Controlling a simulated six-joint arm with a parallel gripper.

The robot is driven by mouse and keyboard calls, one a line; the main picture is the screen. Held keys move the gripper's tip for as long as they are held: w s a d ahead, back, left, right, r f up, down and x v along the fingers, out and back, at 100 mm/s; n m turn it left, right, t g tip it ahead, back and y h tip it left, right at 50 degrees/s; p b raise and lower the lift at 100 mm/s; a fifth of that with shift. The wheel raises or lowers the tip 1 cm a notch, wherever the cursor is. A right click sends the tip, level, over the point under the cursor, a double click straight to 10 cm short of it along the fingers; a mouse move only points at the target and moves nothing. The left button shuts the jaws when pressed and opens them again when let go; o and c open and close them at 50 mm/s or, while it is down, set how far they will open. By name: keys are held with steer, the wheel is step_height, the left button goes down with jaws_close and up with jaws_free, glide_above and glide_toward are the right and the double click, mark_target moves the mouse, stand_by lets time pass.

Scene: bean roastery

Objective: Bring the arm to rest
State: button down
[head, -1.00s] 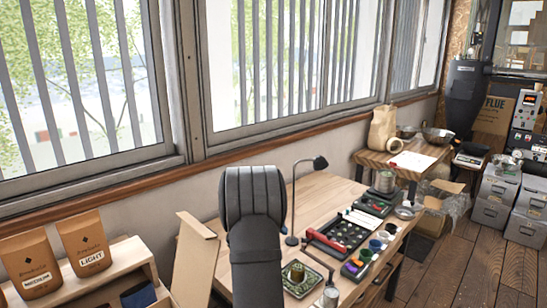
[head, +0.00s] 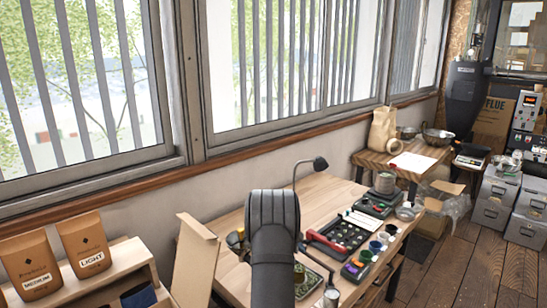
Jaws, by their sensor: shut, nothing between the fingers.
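My arm, dark grey, rises from the bottom middle of the head view, and its ribbed rounded joint stands in front of the wooden table (head: 320,190). My gripper does not show; the arm's far end is hidden or out of view. The arm covers part of the table's left side and part of a green patterned tray (head: 312,281).
A shelf with coffee bags (head: 82,245) and a leaning board (head: 195,255) stand left. The floor (head: 450,265) at right is open.

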steer(key=v, duration=1.8)
steer(key=x, duration=1.8)
steer(key=shift+s, duration=0.1)
steer(key=s+a+n+t+y, duration=0.2)
steer(key=s+n+t+y, duration=0.1)
steer(key=s+n, duration=0.5)
steer(key=shift+s+y, duration=0.4)
steer(key=shift+s, duration=0.2)
